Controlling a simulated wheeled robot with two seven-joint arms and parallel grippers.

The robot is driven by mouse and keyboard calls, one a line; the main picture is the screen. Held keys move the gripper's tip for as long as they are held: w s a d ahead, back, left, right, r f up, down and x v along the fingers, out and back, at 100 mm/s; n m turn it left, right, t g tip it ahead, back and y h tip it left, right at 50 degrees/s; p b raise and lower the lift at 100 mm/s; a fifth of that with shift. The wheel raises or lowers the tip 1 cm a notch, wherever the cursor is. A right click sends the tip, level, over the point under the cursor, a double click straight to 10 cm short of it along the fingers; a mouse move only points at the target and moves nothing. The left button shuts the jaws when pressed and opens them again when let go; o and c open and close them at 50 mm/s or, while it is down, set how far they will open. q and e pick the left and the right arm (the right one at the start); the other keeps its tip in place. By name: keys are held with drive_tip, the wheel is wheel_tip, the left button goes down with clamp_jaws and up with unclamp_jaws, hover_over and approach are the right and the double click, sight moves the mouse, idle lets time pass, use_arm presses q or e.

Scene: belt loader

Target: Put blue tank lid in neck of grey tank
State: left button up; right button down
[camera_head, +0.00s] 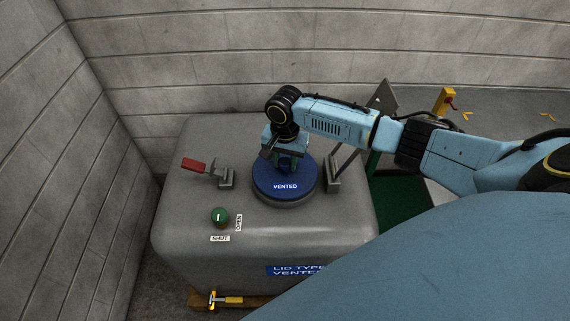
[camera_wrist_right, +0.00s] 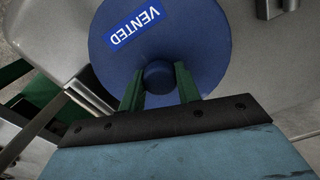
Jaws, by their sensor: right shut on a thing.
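The blue tank lid (camera_head: 284,190), marked VENTED, lies at the neck (camera_head: 284,203) on top of the grey tank (camera_head: 190,260). It looks level; I cannot tell how deep it sits in the neck. In the right wrist view the blue lid (camera_wrist_right: 200,45) fills the upper middle, with a round knob at its centre. My right gripper (camera_head: 287,166) is above the lid, shut on its knob; its green fingers (camera_wrist_right: 158,85) stand on either side of the knob. My left gripper is not in view.
A red-handled clamp (camera_head: 197,166) stands left of the neck, and a metal bracket (camera_head: 333,178) stands close on its right. A green knob (camera_head: 220,215) with SHUT and OPEN labels is on the tank top. Block walls (camera_head: 60,120) stand behind and left.

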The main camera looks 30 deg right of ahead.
sight(285, 161)
drive_tip(key=shift+f, duration=0.5)
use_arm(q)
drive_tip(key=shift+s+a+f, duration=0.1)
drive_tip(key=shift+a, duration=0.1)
use_arm(e)
drive_tip(key=shift+r, duration=0.1)
drive_tip(key=c, duration=1)
unclamp_jaws()
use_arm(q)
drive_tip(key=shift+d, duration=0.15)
use_arm(e)
wheel_tip(285, 161, up, 11)
drive_tip(key=p, duration=0.3)
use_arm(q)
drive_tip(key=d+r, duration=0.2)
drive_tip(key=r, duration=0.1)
use_arm(e)
drive_tip(key=shift+r, duration=0.5)
